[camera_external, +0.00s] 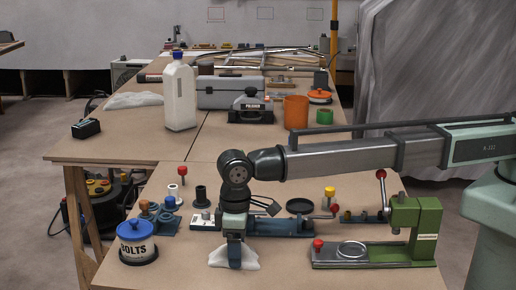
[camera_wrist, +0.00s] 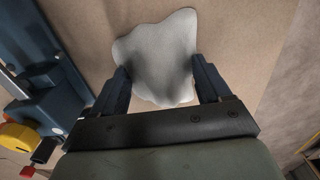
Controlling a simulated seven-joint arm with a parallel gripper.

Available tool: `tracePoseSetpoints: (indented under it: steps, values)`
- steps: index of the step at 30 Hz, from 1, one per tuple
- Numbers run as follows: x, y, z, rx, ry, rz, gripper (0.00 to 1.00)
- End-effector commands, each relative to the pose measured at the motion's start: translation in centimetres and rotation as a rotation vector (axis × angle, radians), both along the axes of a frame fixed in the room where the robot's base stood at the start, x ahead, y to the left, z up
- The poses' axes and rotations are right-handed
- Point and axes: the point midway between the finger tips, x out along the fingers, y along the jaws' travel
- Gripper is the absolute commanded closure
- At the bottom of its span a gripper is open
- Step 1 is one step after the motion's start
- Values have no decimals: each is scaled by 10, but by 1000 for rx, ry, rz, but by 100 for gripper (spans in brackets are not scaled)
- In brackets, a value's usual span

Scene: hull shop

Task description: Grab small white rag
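A small white rag (camera_external: 248,260) lies on the front table in the external view, partly hidden behind my gripper (camera_external: 234,262). In the wrist view the rag (camera_wrist: 157,45) looks pale grey and flat, with a wavy outline. My gripper (camera_wrist: 160,72) is open there, with one dark finger on each side of the rag's near part. The fingers look close to the rag's edges; I cannot tell whether they touch it or the table. Another white cloth (camera_external: 135,100), wider, lies on the back table.
A green press (camera_external: 415,225) stands right of my gripper and a bolts tin (camera_external: 137,241) stands left. A blue fixture (camera_external: 285,226) runs just behind the rag; blue parts (camera_wrist: 45,95) also show at left in the wrist view. Bare table lies beyond the rag there.

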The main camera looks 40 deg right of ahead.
Motion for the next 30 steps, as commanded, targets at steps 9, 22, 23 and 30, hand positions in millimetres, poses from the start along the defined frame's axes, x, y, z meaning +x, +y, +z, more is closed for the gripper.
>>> tracePoseSetpoints:
  steps: [9,22,23,30]
  values:
    - [0,0,0,0,0,0,54]
    - [0,0,9,1,-1,0,61]
    - [0,0,13,2,-1,0,61]
    - [0,0,54,2,-1,0,61]
